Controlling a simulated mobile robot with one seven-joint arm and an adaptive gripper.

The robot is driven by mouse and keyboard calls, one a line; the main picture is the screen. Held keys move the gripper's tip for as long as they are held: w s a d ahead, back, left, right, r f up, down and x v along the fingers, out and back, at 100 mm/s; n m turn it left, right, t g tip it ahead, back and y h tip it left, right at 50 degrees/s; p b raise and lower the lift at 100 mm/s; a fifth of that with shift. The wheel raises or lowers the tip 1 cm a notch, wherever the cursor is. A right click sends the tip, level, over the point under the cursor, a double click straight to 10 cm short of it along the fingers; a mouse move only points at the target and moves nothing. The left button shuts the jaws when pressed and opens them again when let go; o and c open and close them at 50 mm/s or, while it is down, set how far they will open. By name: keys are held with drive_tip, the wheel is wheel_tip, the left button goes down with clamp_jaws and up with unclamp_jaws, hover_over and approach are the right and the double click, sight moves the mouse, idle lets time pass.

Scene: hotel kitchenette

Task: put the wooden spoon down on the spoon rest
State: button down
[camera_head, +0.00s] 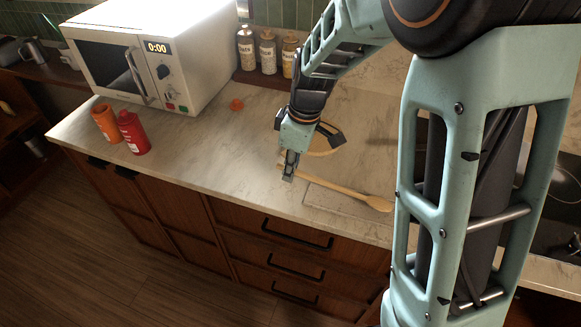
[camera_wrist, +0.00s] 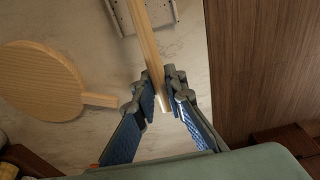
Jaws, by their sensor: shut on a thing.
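The wooden spoon (camera_head: 350,194) is held by the end of its handle in my gripper (camera_head: 289,174). Its bowl points right in the head view. In the wrist view the spoon's handle (camera_wrist: 146,45) runs up from between the fingertips (camera_wrist: 162,95) and its bowl is out of frame. A pale, flat, rectangular piece, seemingly the spoon rest (camera_head: 320,202), lies under the spoon near the counter's front edge. Part of it shows at the top of the wrist view (camera_wrist: 128,17). I cannot tell whether the spoon touches it.
A round wooden board (camera_wrist: 40,80) with a handle lies on the counter (camera_head: 220,150) behind my gripper. A microwave (camera_head: 150,50), an orange bottle (camera_head: 105,124), a red bottle (camera_head: 133,133) and several jars (camera_head: 268,52) stand to the left and back.

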drive_tip(key=c, duration=1.9)
unclamp_jaws()
drive_tip(key=shift+r, duration=0.15)
wheel_tip(320, 180, up, 12)
drive_tip(key=d, duration=0.1)
drive_tip(key=shift+s+d, duration=0.3)
drive_tip(key=shift+d, duration=0.1)
